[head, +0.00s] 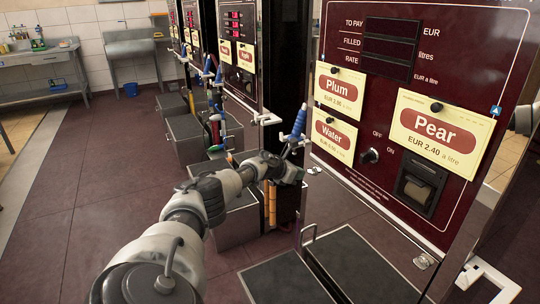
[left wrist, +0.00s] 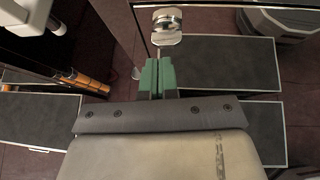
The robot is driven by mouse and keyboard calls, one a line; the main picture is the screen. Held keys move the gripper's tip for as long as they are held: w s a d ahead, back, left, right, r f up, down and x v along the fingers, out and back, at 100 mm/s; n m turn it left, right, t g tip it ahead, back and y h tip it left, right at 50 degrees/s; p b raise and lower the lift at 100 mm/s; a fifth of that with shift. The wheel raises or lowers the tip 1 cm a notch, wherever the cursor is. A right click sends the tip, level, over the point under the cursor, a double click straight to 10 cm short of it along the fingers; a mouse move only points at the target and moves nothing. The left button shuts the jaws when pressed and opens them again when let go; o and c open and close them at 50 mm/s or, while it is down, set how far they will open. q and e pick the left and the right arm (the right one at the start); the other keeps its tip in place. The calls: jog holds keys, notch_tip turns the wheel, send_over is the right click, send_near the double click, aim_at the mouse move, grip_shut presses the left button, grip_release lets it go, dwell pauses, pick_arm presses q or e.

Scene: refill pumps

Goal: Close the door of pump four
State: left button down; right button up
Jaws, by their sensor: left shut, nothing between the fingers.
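The nearest pump has a dark red front panel (head: 395,125) with Plum, Water and Pear cards. No pump number is readable, so I cannot tell if it is pump four, or whether its door is ajar. My left gripper (head: 303,172) is by the panel's lower left corner, beside a small metal latch (head: 314,170). In the left wrist view its green fingertips (left wrist: 157,76) are shut and empty, just below a metal latch (left wrist: 167,25); contact is unclear. A second latch (head: 422,262) sits at the panel's lower right.
A blue-handled nozzle (head: 298,123) hangs close to my left gripper. Dark-topped platforms (head: 355,264) stand low in front of the pump. A white bracket (head: 487,280) juts out at lower right. More pumps stand behind; the tiled floor (head: 65,220) at left is clear.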

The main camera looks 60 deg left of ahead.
pick_arm(q)
jog(key=a+f+p+v, duration=0.1)
jog(key=v, duration=1)
jog(key=shift+s+a+r+p, duration=0.2)
jog(key=shift+s+a+p, duration=0.2)
jog(key=shift+s, duration=0.2)
pick_arm(e)
jog(key=s+f, duration=0.4)
jog(key=shift+s+d+f, duration=0.15)
jog(key=shift+f, duration=0.25)
